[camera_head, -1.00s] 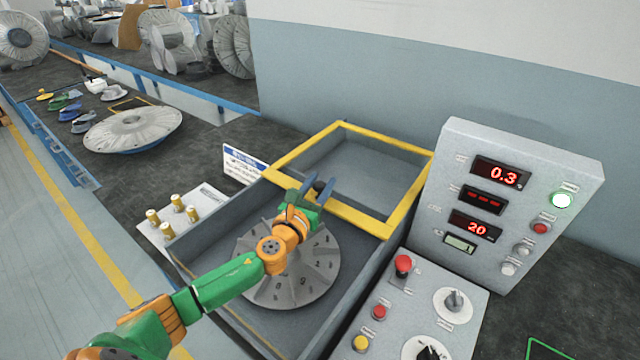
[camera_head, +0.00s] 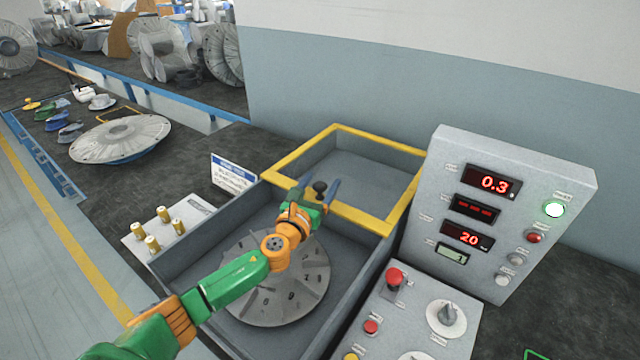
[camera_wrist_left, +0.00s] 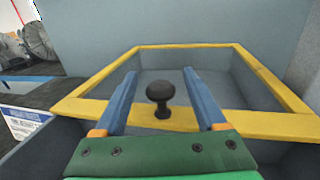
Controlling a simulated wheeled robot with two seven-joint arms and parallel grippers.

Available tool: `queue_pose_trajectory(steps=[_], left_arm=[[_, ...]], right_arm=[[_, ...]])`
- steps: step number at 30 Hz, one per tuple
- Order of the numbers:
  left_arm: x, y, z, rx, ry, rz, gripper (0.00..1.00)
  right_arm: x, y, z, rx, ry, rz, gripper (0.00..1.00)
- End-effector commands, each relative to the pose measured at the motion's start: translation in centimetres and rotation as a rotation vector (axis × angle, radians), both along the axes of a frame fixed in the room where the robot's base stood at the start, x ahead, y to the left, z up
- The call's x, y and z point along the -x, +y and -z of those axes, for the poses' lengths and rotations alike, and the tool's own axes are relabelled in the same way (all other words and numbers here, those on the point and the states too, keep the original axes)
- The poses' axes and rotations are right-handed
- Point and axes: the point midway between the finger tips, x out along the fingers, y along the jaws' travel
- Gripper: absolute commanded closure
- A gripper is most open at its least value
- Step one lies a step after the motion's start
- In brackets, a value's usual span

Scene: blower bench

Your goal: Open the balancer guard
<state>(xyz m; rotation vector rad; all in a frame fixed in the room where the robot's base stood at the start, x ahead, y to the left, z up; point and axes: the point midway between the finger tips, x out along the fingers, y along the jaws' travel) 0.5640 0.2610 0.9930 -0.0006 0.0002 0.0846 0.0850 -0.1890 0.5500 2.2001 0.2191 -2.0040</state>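The balancer guard (camera_head: 284,174) is a yellow-framed cover over the back part of the grey balancer box; its near bar also shows in the left wrist view (camera_wrist_left: 262,124). A dark round knob (camera_wrist_left: 160,91) stands on that near bar. The knob also shows in the head view (camera_head: 320,187). My left gripper (camera_head: 316,189) is open, with its two blue fingers on either side of the knob and apart from it. The finned disc (camera_head: 270,290) lies in the uncovered front part of the box, partly hidden by my left arm. My right gripper is not in view.
A control panel (camera_head: 510,215) with red displays and a lit green lamp stands right of the box. A lower button panel (camera_head: 420,310) lies before it. Brass weights (camera_head: 163,214) and a sign (camera_head: 233,176) are at the left.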

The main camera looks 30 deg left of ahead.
Motion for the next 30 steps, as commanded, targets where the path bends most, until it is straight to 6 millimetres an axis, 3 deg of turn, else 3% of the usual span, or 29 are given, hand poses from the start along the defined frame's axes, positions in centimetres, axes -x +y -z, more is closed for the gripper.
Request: queue_pose_trajectory(steps=[9,21,30], left_arm=[[0.5,0.0,0.0,-0.001,0.000,0.000,0.27],[6.6,-0.6,0.1,-0.001,0.002,0.000,0.27],[7.0,-0.6,0.0,-0.001,0.000,0.000,0.27]], right_arm=[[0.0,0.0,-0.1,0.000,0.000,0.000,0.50],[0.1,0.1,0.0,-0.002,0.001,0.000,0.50],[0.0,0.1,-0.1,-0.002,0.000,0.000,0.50]])
